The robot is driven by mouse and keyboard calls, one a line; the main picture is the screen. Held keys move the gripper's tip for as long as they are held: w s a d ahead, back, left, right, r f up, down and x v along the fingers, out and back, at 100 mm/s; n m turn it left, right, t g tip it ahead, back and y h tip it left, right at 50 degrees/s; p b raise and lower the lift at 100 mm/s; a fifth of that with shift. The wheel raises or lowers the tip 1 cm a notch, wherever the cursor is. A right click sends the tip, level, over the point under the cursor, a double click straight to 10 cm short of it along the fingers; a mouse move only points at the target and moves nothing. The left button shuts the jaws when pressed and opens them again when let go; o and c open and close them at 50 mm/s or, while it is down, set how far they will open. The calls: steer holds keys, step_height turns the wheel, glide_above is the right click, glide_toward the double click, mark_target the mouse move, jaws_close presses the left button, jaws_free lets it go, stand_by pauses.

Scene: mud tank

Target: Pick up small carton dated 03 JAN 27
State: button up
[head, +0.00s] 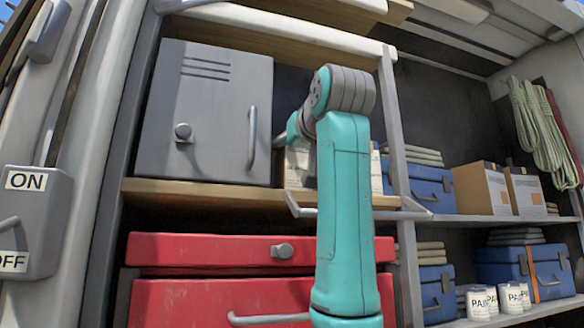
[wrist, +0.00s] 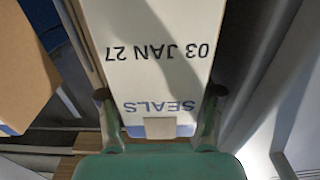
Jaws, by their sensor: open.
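The small carton dated 03 JAN 27 (wrist: 155,80) fills the middle of the wrist view. It is white with a blue band and the word SEALS, and its print appears upside down. My gripper (wrist: 159,95) is open, with one finger at each side of the carton near its SEALS end. I cannot tell whether the fingers touch it. In the head view my arm hides the gripper and most of the shelf spot behind it. A pale carton (head: 297,165) shows partly beside the grey cabinet, and its date cannot be read there.
The grey metal cabinet (head: 205,115) with a handle stands close left of the arm in the head view. A brown box (wrist: 22,65) is left of the carton in the wrist view. Red drawers (head: 220,250) lie below the wooden shelf (head: 215,192). Blue cases (head: 425,188) are right.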

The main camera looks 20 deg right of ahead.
steer(key=c, duration=1)
steer(key=shift+r, duration=0.15)
steer(key=shift+r, duration=1.65)
